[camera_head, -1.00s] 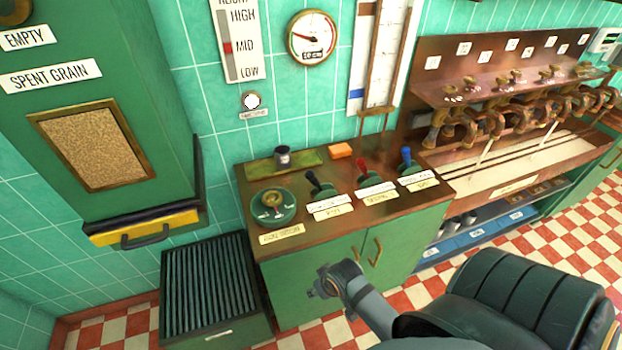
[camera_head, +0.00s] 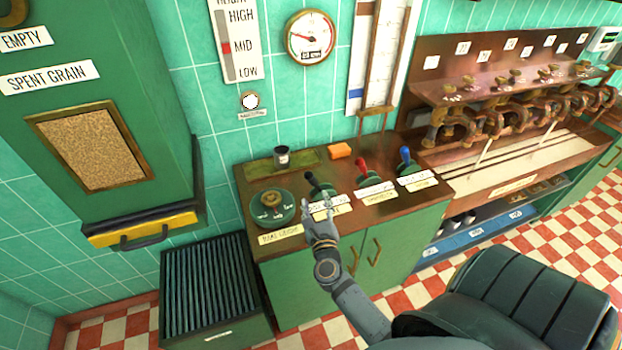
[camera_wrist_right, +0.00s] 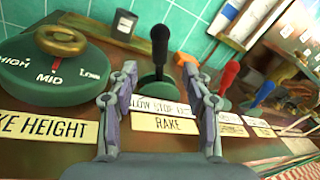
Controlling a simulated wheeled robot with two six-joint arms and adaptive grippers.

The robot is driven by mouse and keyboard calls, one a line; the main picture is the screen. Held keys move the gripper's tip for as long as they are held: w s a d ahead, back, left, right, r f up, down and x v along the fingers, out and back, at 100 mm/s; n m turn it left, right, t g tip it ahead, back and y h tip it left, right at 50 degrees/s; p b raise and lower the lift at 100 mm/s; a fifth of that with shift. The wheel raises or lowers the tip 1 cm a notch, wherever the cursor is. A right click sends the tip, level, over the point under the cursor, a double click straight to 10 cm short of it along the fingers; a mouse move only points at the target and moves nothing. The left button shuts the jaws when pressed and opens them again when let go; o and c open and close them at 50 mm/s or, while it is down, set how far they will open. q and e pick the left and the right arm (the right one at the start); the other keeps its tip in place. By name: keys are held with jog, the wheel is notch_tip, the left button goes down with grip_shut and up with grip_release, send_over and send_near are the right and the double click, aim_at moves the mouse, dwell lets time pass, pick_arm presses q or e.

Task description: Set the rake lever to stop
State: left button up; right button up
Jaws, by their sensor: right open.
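The rake lever (camera_head: 311,180) has a black handle on a round green base on the console. It also shows in the right wrist view (camera_wrist_right: 160,50), standing nearly upright behind a label plate (camera_wrist_right: 158,124) reading RAKE. A plate with SLOW and STOP lies above that label, partly covered by my fingers. My right gripper (camera_head: 317,207) is open, in front of the lever. In the right wrist view its fingers (camera_wrist_right: 158,75) are spread to either side of the lever, which looks to be beyond the fingertips; contact is not visible. My left gripper is not in view.
A red lever (camera_head: 362,168) and a blue lever (camera_head: 405,157) stand to the right. The rake height dial (camera_head: 271,205) is to the left. A dark cup (camera_head: 282,156) and an orange block (camera_head: 340,150) sit at the back of the console.

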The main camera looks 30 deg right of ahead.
aim_at(312, 181)
jog(key=shift+w+d+r, duration=0.1)
jog(key=shift+w+r, duration=0.1)
jog(key=shift+w, duration=0.15)
jog(key=p+x, duration=0.1)
jog(key=x, duration=0.8)
jog(key=shift+w+d+f+p, duration=0.1)
jog(key=shift+w+d+p, duration=0.1)
jog(key=shift+w+p, duration=0.15)
grip_shut()
